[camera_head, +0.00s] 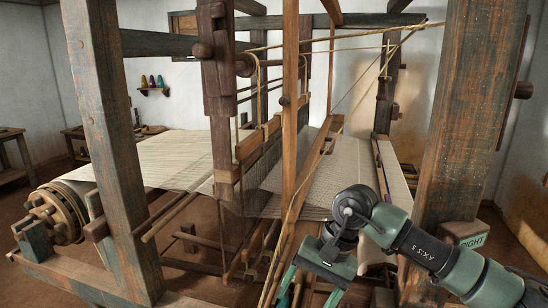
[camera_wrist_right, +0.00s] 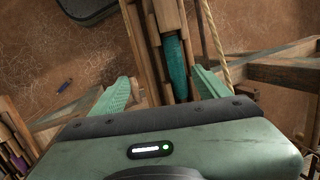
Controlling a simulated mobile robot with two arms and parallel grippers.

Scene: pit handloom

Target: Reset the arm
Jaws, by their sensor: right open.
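My right arm comes in from the lower right of the head view, and its green gripper (camera_head: 308,298) points down in front of the loom near the bottom edge. In the right wrist view the two ribbed green fingers of this gripper (camera_wrist_right: 162,88) are spread wide, with nothing clamped between them. Below and beyond the gap lies a teal piece (camera_wrist_right: 177,65) in a narrow wooden part of the loom. I cannot tell how far it is from the fingertips. My left gripper does not show.
The wooden loom fills the head view, with a thick front-left post (camera_head: 112,150) and a right post (camera_head: 470,120). A pale warp sheet (camera_head: 175,160) stretches across it. A rope (camera_wrist_right: 213,45) runs close to one finger. Brown floor (camera_wrist_right: 60,45) shows left of the gripper.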

